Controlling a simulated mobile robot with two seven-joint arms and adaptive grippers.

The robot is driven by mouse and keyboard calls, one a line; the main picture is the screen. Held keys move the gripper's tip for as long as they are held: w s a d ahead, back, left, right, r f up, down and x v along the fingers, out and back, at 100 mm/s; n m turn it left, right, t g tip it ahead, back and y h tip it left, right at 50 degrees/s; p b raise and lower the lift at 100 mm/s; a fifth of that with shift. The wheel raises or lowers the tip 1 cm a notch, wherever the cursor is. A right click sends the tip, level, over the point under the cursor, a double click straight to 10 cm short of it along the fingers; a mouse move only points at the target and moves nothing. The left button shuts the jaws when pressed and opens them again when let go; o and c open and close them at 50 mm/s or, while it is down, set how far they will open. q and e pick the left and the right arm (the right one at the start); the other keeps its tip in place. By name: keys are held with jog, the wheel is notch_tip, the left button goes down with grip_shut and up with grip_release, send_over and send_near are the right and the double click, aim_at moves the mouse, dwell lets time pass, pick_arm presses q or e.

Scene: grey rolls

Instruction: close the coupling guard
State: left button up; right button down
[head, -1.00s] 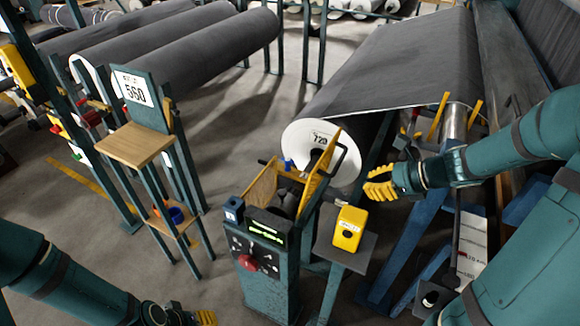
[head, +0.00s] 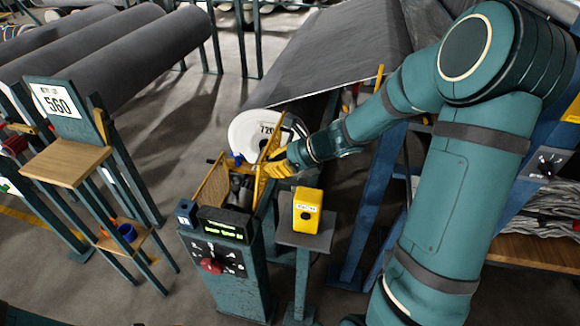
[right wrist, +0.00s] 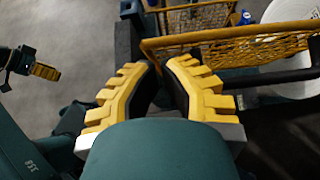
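The coupling guard (head: 212,184), yellow-framed with mesh, stands raised on top of a teal machine stand (head: 225,270). Dark coupling parts (head: 240,186) show between its panels, uncovered. My right gripper (head: 279,168) is at the right side of the guard's right-hand panel, close to it; contact cannot be told. My left gripper (right wrist: 35,68) shows small at the left of that view, away from the guard.
A yellow box with a button (head: 307,210) stands on a small grey shelf right of the stand. The white-ended roll (head: 252,128) is behind the guard. A post with sign 560 (head: 56,101) and wooden shelf (head: 66,162) stands left. Floor between is clear.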

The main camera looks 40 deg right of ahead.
jog(key=shift+w+a, duration=0.2)
jog(key=shift+w, duration=0.1)
jog(key=shift+r, duration=0.15)
